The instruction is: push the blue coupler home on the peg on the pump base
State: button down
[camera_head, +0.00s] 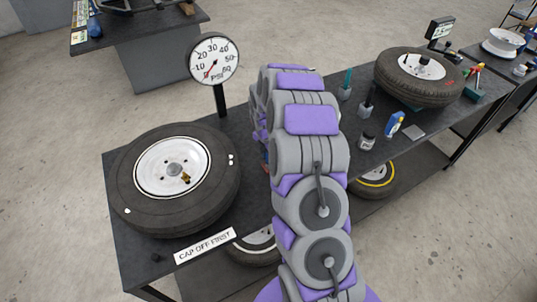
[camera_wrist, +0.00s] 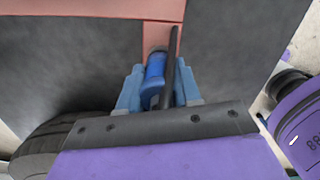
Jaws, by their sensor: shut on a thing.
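In the wrist view, my gripper (camera_wrist: 158,84) has its blue-grey fingers shut on the blue coupler (camera_wrist: 154,70). The coupler sits between the fingers with its top end towards a pinkish-red base (camera_wrist: 155,34), which I take as the pump base. A dark thin rod or hose (camera_wrist: 173,50) runs alongside the coupler on its right. I cannot make out the peg, so I cannot tell whether the coupler touches it or sits on it. In the head view my own arm hides the gripper and the coupler.
A tire with a white rim (camera_head: 172,168) lies at the left of the dark bench. A pressure gauge (camera_head: 213,58) stands on a post behind it. Another tire (camera_head: 418,76), a small jar (camera_head: 367,141) and a blue bottle (camera_head: 394,125) stand to the right of my arm.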

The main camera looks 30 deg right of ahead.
jog(key=shift+f, duration=0.35)
jog(key=shift+r, duration=0.15)
jog(key=shift+r+p, duration=0.55)
jog(key=shift+r, duration=0.1)
jog(key=shift+p, duration=0.3)
jog(key=shift+f, duration=1.45)
dwell(0.5)
jog(key=c, duration=0.7)
grip_release()
jog(key=shift+r, duration=0.15)
